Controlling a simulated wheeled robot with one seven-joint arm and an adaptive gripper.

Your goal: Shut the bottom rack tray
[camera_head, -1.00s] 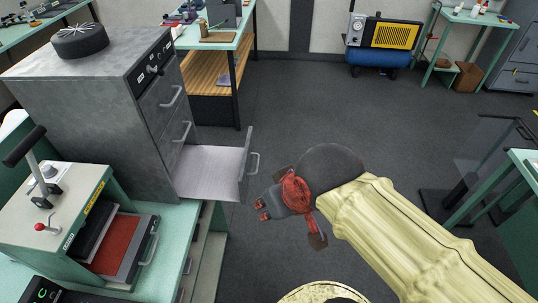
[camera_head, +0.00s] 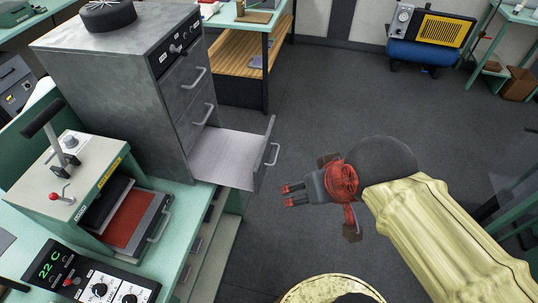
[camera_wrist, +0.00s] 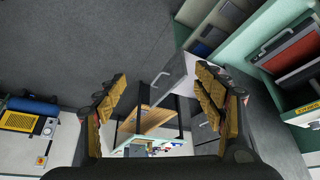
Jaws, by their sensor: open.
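The bottom rack tray (camera_head: 226,158) is pulled out to the right from the grey metal cabinet (camera_head: 100,95). Its front panel (camera_head: 265,152) carries a bar handle (camera_head: 274,154). The two drawers above it are shut. My gripper (camera_head: 284,195) is open and empty, to the right of the tray front and a little nearer the camera, apart from it. In the wrist view, the tray's front panel and handle (camera_wrist: 162,78) show between my open fingers (camera_wrist: 158,92).
The cabinet stands on a green bench beside a press (camera_head: 75,165) with a red plate and a control box (camera_head: 85,280). A green table with a wooden shelf (camera_head: 245,58) stands behind. A blue compressor (camera_head: 425,45) is at the back. The floor between is clear.

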